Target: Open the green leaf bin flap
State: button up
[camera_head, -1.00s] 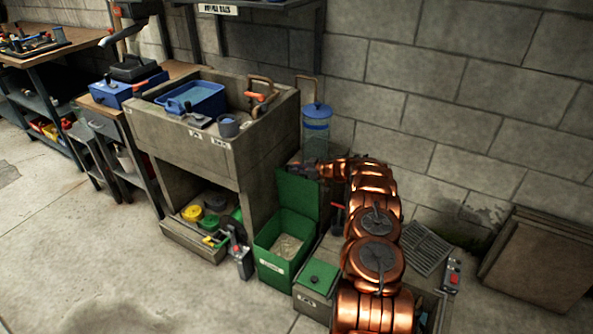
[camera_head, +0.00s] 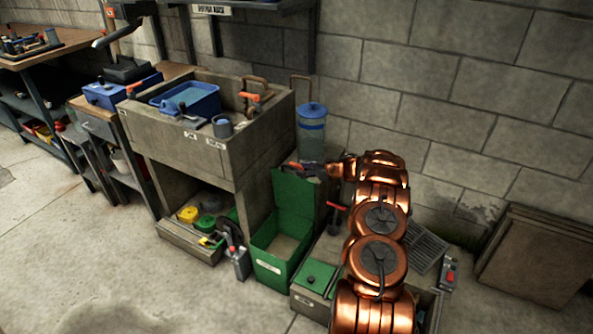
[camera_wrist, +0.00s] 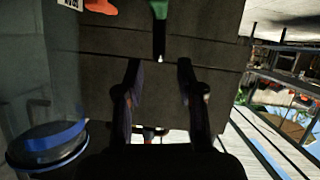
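The green leaf bin (camera_head: 280,262) stands on the floor in front of the basin's right side. Its green flap (camera_head: 294,193) stands up nearly vertical at the back, and the bin's mouth is uncovered, with pale contents inside. My gripper (camera_head: 296,168) is just above the flap's top edge in the head view; its fingers are too small there to read. In the wrist view, my gripper (camera_wrist: 160,66) has its two dark fingers spread apart with nothing held between them. Whether it touches the flap I cannot tell.
The concrete basin (camera_head: 190,147) stands left of the bin. A clear blue-lidded canister (camera_head: 311,133) stands behind my gripper and shows in the wrist view (camera_wrist: 47,146). A smaller green-lidded box (camera_head: 315,275) is right of the bin. Open floor lies in front.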

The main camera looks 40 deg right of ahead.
jog(key=v, duration=0.6)
jog(key=shift+s, duration=0.15)
dwell(0.6)
